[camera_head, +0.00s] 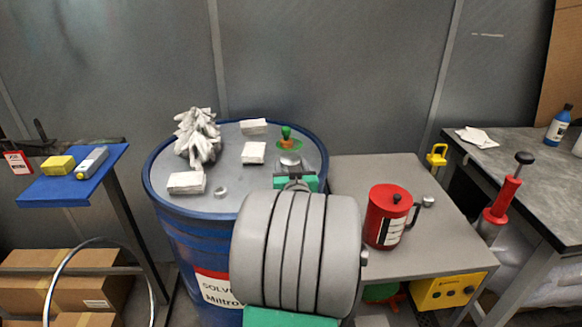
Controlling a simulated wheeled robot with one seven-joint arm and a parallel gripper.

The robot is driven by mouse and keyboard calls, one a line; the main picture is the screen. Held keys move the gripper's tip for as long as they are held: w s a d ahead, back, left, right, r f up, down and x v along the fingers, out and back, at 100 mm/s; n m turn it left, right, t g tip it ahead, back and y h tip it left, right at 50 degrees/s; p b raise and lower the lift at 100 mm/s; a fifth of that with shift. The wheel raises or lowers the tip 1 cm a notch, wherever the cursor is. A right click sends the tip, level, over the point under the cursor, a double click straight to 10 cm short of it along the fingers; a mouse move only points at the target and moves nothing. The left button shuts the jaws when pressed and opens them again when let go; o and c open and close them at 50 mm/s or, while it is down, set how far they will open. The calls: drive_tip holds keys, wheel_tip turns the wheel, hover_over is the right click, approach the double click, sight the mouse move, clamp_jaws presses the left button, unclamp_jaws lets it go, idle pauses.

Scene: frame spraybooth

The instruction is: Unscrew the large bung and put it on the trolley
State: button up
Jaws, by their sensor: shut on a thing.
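The blue drum (172,228) stands in the middle with a grey lid. My gripper (292,175) is over the right front part of the lid, partly hidden behind my own grey arm link. It is shut on a round grey metal piece, which looks like the large bung (290,161). Whether the bung still sits in its hole or is raised cannot be told. A smaller metal plug (220,192) is at the lid's front. The grey-topped trolley (355,172) stands right of the drum.
The lid also holds crumpled wrap (197,137), several white blocks and a green-orange fitting (286,139). The trolley carries a red can (387,216) and a small metal cap (428,201); its back left is clear. A red pump (502,195) stands at the right.

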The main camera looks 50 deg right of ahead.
drive_tip(key=shift+s+d+f+n+t+y+b, duration=0.15)
drive_tip(key=shift+n+t+y+b, duration=0.4)
drive_tip(key=shift+b, duration=0.95)
drive_tip(key=shift+d+f+n+t+y+b, duration=0.1)
drive_tip(key=shift+n+t+y+b, duration=0.45)
drive_tip(key=shift+b, duration=0.9)
drive_tip(key=shift+s+n+t+y+b, duration=0.1)
drive_tip(key=shift+n+t+y+b, duration=0.3)
drive_tip(key=shift+y+b, duration=0.55)
drive_tip(key=shift+d+b, duration=0.1)
drive_tip(key=shift+b, duration=0.55)
drive_tip(key=shift+r+n+t+y+b, duration=0.2)
drive_tip(key=shift+n+t+y+b, duration=0.2)
drive_tip(key=shift+n+y, duration=0.2)
drive_tip(key=o, duration=0.9)
drive_tip(key=shift+o, duration=0.2)
